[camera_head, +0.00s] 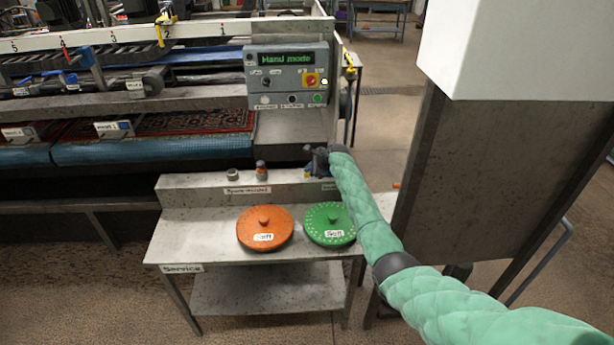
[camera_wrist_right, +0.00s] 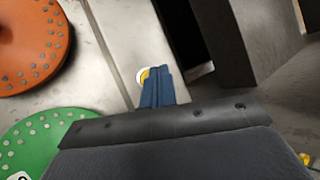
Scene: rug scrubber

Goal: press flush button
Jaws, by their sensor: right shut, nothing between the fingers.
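A grey control panel (camera_head: 287,75) with a green "Hand mode" display stands on the machine at the upper middle. It carries a red knob on a yellow plate (camera_head: 310,80), a green button (camera_head: 317,98), a white button (camera_head: 264,99) and a dark button (camera_head: 291,99). Their labels are too small to read, so I cannot tell which is the flush button. My right gripper (camera_head: 308,160) is below the panel, over the bench's raised back shelf. In the wrist view its blue fingers (camera_wrist_right: 157,88) are shut, beside a partly hidden yellow-and-white round thing (camera_wrist_right: 143,75). My left gripper is out of view.
A metal service bench (camera_head: 190,235) holds an orange disc (camera_head: 265,228) and a green disc (camera_head: 329,225). Small fittings (camera_head: 261,169) stand on its back shelf. A large white-topped metal cabinet (camera_head: 470,180) blocks the right side.

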